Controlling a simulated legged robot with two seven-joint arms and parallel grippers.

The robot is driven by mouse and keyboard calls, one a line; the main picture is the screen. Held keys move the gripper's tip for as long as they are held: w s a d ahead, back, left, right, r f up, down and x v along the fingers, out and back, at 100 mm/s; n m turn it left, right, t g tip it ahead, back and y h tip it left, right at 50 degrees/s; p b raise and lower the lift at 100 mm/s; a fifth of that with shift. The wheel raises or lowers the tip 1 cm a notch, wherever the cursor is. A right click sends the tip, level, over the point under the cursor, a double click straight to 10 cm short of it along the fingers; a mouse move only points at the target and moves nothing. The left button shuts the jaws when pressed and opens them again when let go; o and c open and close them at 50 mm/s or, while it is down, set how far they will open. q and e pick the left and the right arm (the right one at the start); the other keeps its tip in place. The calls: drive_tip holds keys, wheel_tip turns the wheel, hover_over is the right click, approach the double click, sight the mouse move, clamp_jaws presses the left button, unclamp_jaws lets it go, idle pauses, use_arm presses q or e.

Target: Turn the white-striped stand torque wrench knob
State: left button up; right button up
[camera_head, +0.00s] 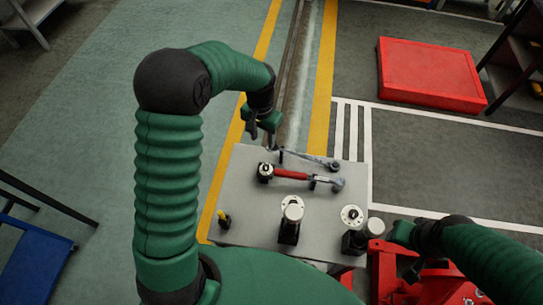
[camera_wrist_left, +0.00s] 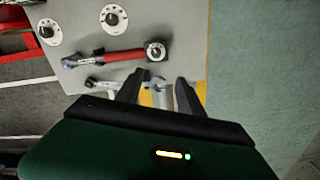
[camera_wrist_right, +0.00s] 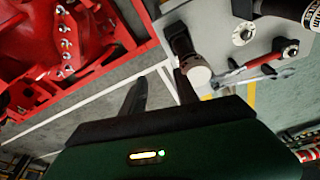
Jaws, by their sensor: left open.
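The torque wrench with a red handle (camera_head: 291,174) lies across the grey table top (camera_head: 240,195). At its left end is a black knob with a white-marked face (camera_head: 265,170), also seen in the left wrist view (camera_wrist_left: 155,51). My left gripper (camera_head: 262,133) is open above the table's far edge, beyond the knob and apart from it.
A second, silver wrench (camera_head: 312,158) lies behind the red one. White dials (camera_head: 351,215) and white-capped black cylinders (camera_head: 292,210) stand toward the table's near side. A small yellow-topped item (camera_head: 224,217) is at left. Red machinery (camera_head: 385,275) adjoins the right side.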

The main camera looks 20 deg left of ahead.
use_arm(q)
drive_tip(key=p, duration=0.1)
hover_over(266, 166)
drive_tip(key=f, duration=0.7)
drive_tip(key=shift+s+d+f, duration=0.25)
drive_tip(key=shift+s+f, duration=0.1)
drive_tip(key=shift+s, duration=0.05)
drive_tip(key=f, duration=0.4)
drive_tip(key=w+f+p, duration=0.1)
drive_tip(key=f, duration=0.1)
drive_tip(key=shift+a+f, duration=0.15)
drive_tip(key=shift+f, duration=0.2)
drive_tip(key=shift+s+a+f, duration=0.1)
drive_tip(key=shift+a+f, duration=0.05)
drive_tip(key=shift+f, duration=0.05)
drive_tip(key=shift+s+a, duration=0.15)
drive_tip(key=shift+d, duration=0.4)
drive_tip(key=c, duration=0.8)
clamp_jaws()
drive_tip(key=shift+a, duration=0.1)
use_arm(e)
drive_tip(key=shift+s+d+r, duration=0.25)
drive_tip(key=shift+s+r, duration=0.05)
drive_tip(key=shift+r, duration=0.3)
drive_tip(key=shift+s+d+r, duration=0.2)
drive_tip(key=shift+s+r, duration=0.05)
drive_tip(key=shift+r, duration=0.3)
